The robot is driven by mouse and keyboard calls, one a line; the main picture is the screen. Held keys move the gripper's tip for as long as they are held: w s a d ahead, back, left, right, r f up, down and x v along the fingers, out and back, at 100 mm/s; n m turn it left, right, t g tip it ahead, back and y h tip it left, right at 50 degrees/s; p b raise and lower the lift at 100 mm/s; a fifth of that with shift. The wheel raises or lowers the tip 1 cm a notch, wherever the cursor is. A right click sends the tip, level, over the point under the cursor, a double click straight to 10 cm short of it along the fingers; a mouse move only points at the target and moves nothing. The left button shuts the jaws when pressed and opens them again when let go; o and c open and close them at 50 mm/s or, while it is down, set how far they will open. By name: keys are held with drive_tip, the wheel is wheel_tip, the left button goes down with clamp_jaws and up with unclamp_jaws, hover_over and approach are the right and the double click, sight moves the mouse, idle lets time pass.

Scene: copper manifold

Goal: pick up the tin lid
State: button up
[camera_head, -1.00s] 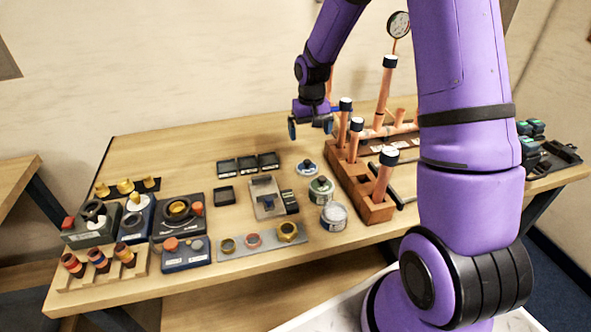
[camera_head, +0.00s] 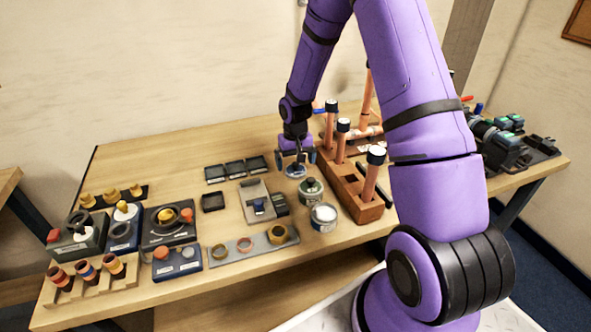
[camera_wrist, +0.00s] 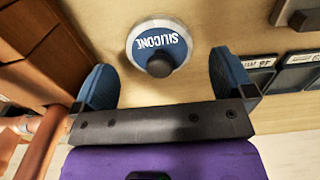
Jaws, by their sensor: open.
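The tin lid (camera_head: 296,173) lies on the table, a small round disc partly hidden under my gripper in the head view. In the wrist view the lid (camera_wrist: 146,37) has a pale rim, a blue label reading "SILICONE" and a dark round knob (camera_wrist: 160,64). My gripper (camera_head: 296,158) points down above it. In the wrist view its two blue finger pads (camera_wrist: 163,77) are apart, one on each side of the knob, with nothing gripped. The height gap between fingertips and lid is hard to judge.
A tin with a dark knob on top (camera_head: 311,188) and an open tin with pale contents (camera_head: 324,216) stand just in front of the lid. A wooden rack (camera_head: 361,207) with upright copper pipes is close on the right. Small black trays (camera_head: 234,168) lie to the left.

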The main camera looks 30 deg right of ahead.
wheel_tip(320, 180, down, 2)
drive_tip(key=shift+f, duration=0.15)
drive_tip(key=shift+c, duration=0.5)
drive_tip(key=c, duration=0.7)
